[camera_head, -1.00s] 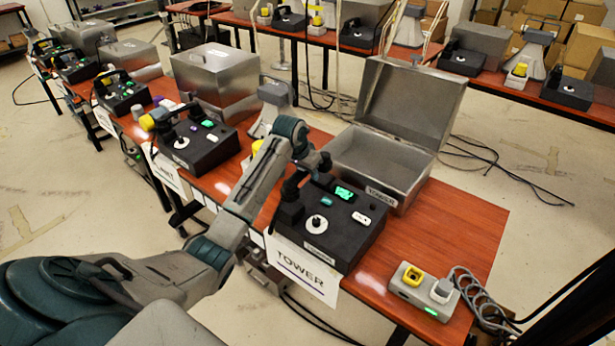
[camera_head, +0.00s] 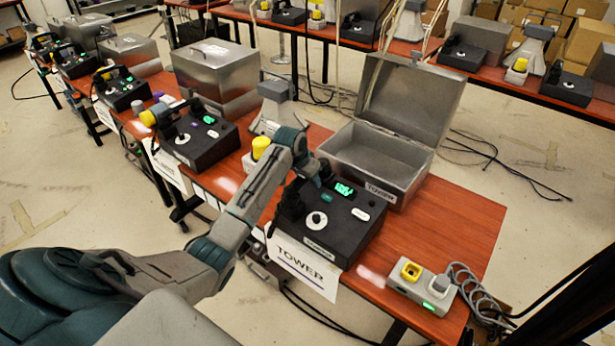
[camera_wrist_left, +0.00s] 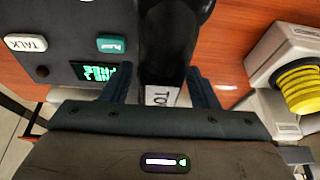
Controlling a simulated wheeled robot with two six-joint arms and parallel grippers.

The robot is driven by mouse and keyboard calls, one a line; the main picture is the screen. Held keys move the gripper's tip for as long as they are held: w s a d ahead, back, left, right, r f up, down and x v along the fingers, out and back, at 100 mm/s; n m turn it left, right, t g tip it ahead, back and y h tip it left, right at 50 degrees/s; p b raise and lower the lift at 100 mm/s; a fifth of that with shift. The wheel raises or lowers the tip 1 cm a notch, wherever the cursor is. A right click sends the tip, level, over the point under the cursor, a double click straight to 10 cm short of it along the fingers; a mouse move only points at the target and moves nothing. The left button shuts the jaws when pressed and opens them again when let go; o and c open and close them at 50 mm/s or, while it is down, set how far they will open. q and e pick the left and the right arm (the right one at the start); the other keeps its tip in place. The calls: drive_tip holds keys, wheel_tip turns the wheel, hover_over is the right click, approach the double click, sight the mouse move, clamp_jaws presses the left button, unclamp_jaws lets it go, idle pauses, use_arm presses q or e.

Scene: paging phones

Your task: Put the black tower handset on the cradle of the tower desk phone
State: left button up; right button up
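The tower desk phone (camera_head: 345,228) is a black box with a white dial and a green screen, near the front of the red-brown table. The black tower handset (camera_head: 291,203) is low over the left part of the phone, where the cradle is. I cannot tell whether it rests there. In the left wrist view the handset (camera_wrist_left: 168,45) lies between the fingers, with a partly hidden white label. The cradle is hidden by the handset and arm. My right gripper is not in view.
A grey box with a yellow socket (camera_head: 422,288) and a coiled cord is at the front right. Another black phone (camera_head: 200,140) and a yellow-topped device (camera_head: 260,150) stand to the left.

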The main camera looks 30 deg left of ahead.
use_arm(q)
drive_tip(key=b+v, duration=0.2)
drive_tip(key=v, duration=0.9)
drive_tip(key=shift+w, duration=0.15)
drive_tip(key=shift+s+r+b, duration=0.25)
drive_tip(key=shift+r+b, duration=0.05)
drive_tip(key=shift+r, duration=0.35)
